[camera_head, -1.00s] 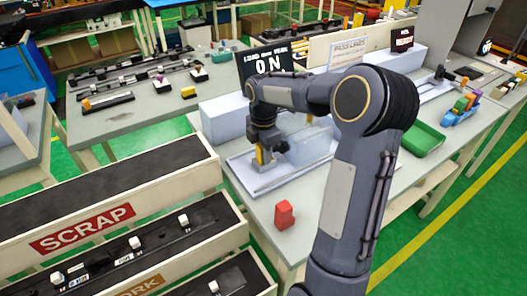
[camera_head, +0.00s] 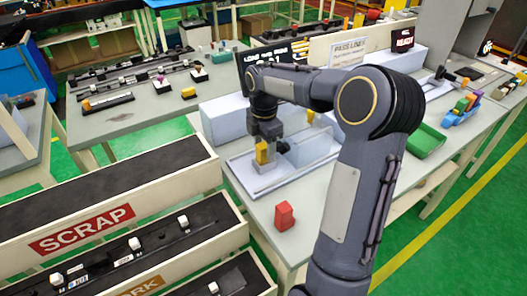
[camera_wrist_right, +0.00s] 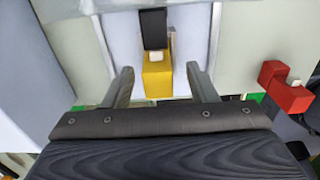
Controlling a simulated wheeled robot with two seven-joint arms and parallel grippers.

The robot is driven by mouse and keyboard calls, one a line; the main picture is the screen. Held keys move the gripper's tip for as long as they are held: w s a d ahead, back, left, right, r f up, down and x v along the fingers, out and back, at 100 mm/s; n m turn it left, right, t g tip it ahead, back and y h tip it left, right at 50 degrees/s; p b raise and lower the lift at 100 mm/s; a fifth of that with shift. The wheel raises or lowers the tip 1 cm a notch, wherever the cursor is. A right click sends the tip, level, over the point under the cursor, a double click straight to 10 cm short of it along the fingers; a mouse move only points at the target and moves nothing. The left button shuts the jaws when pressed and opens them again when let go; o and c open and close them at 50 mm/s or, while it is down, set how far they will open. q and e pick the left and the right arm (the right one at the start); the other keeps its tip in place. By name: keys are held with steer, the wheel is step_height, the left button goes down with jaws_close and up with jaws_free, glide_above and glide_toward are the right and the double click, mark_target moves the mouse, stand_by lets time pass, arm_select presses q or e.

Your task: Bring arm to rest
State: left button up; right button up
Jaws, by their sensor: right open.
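My right arm reaches in from the lower right of the head view, bent over the workbench (camera_head: 325,190). My right gripper (camera_head: 268,145) points down over the fixture tray (camera_head: 240,165). In the right wrist view the two fingers (camera_wrist_right: 160,78) are spread wide and empty. A yellow block (camera_wrist_right: 157,76) with a white top piece and a black part behind it lies in the gap between them in the picture; it also shows in the head view (camera_head: 261,153). I cannot tell its exact distance from the fingers. My left gripper is not in view.
A red block (camera_head: 284,216) stands on the bench in front of the tray. A dark display (camera_head: 250,60) stands behind my arm, which partly covers it. A green bin (camera_head: 424,140) lies to the right. The scrap rack (camera_head: 80,230) fills the lower left.

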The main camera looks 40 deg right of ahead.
steer(key=r, duration=0.5)
steer(key=shift+w, duration=0.3)
steer(key=shift+a+r, duration=0.1)
steer(key=shift+r, duration=0.05)
steer(key=s+a+f+m+t+y, duration=0.1)
steer(key=s+a+m+t+y, duration=0.1)
steer(key=s+a+m, duration=0.7)
steer(key=s+a+f+m+t+y, duration=0.1)
steer(key=s+a+m+t, duration=0.2)
steer(key=s+a+m, duration=0.5)
steer(key=s+m, duration=0.1)
steer(key=s, duration=0.4)
steer(key=shift+s+a+f+t+y, duration=0.25)
steer(key=shift+s+a+t+y, duration=0.05)
steer(key=shift+s+a+y, duration=0.1)
steer(key=shift+f+m, duration=0.1)
steer(key=shift+m, duration=0.2)
steer(key=shift+c, duration=0.4)
